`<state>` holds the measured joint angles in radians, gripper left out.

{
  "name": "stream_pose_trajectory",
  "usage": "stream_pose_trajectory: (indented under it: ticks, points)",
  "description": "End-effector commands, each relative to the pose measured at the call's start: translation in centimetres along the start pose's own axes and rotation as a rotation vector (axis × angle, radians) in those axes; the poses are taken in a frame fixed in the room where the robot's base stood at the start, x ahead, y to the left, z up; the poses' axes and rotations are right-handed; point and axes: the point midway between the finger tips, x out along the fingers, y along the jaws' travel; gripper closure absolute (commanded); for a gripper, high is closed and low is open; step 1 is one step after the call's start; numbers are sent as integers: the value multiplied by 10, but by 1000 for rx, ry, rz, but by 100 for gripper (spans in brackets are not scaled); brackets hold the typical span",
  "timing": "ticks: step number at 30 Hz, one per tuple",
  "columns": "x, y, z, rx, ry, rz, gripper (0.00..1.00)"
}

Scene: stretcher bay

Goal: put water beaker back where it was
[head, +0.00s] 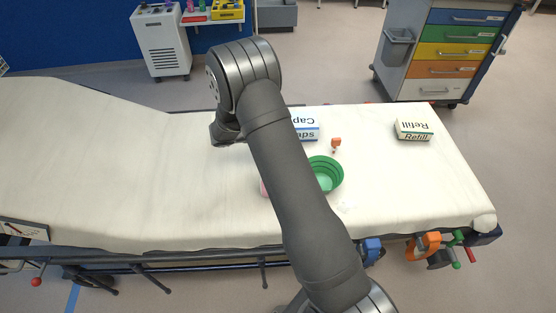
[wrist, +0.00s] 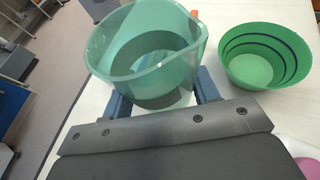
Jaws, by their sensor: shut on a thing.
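The water beaker (wrist: 145,45), a translucent green cup with a pouring lip, fills the upper middle of the wrist view. My gripper (wrist: 163,97) is shut on it, with a blue finger on either side of its lower part. In the head view my arm hides the beaker and the fingertips. A green bowl (wrist: 262,58) with dark rings inside stands to the right of the beaker in the wrist view, apart from it. In the head view this bowl (head: 326,174) sits on the white stretcher, just right of my forearm.
On the stretcher (head: 90,170) are a blue-and-white box (head: 306,124), a Refill box (head: 413,130), a small orange item (head: 335,143) and a partly hidden pink thing (head: 264,188). The stretcher's left part is clear. A drawer cart (head: 445,50) stands behind.

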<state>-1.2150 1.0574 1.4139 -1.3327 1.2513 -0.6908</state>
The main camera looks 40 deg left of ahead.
Motion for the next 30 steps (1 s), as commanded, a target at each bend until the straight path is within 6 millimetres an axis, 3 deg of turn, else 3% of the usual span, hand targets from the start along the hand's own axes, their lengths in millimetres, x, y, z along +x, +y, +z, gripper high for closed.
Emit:
stream_pose_trajectory:
  ticks: [11, 21, 30]
  points:
    - [14, -1, -33, -2, -1, 0, 71]
    - [34, -3, -81, -2, 0, -1, 71]
    - [42, -3, -102, -1, 0, 0, 71]
